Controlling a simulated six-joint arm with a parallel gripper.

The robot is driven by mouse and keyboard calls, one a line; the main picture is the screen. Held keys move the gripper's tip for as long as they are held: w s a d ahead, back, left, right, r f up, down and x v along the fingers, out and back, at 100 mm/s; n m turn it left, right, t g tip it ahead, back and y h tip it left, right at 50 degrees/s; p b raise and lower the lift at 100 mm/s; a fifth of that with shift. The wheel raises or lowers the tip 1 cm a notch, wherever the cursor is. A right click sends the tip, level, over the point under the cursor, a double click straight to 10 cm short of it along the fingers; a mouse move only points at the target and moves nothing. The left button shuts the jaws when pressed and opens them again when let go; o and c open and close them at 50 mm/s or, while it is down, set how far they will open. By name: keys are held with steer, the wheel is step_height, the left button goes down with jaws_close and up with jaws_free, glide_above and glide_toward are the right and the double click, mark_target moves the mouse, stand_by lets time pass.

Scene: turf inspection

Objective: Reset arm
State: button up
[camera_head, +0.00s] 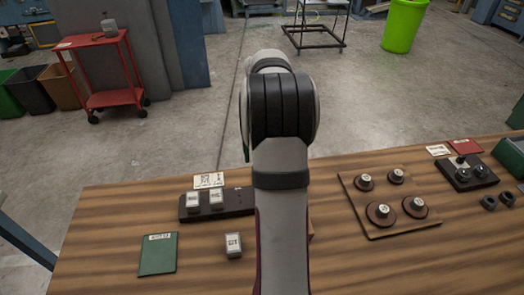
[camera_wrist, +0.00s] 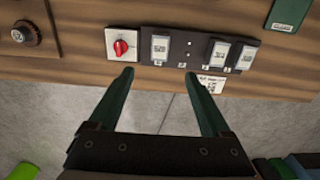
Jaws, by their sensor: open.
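My gripper (camera_wrist: 159,76) shows in the wrist view with its two dark green fingers spread apart and nothing between them. Beyond the fingertips is the edge of the wooden table (camera_wrist: 70,62), with grey floor under the fingers in the picture. In the head view my arm stands raised in the middle of the picture, and the gripper itself is hidden there.
A dark rack (camera_head: 240,203) holds white-labelled blocks, with a loose block (camera_head: 233,245) and a green booklet (camera_head: 158,254) in front. A red knob (camera_wrist: 121,46) sits beside the rack. A wooden board (camera_head: 376,226) carries several round pieces. A dark holder (camera_head: 470,178) stands right.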

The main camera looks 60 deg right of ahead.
steer(key=s+a+r+n+y, duration=0.1)
steer(key=a+r, duration=0.2)
steer(key=a, duration=1)
steer(key=s+a+r+n, duration=0.1)
steer(key=a+r, duration=0.2)
steer(key=a, duration=1.1)
steer(key=s+a+f+n, duration=0.1)
steer(key=s+a+f, duration=0.2)
steer(key=s+a, duration=0.8)
steer(key=shift+s+a+y, duration=0.25)
steer(key=shift+s+y, duration=0.15)
steer(key=shift+s, duration=0.55)
steer(key=shift+f, duration=0.1)
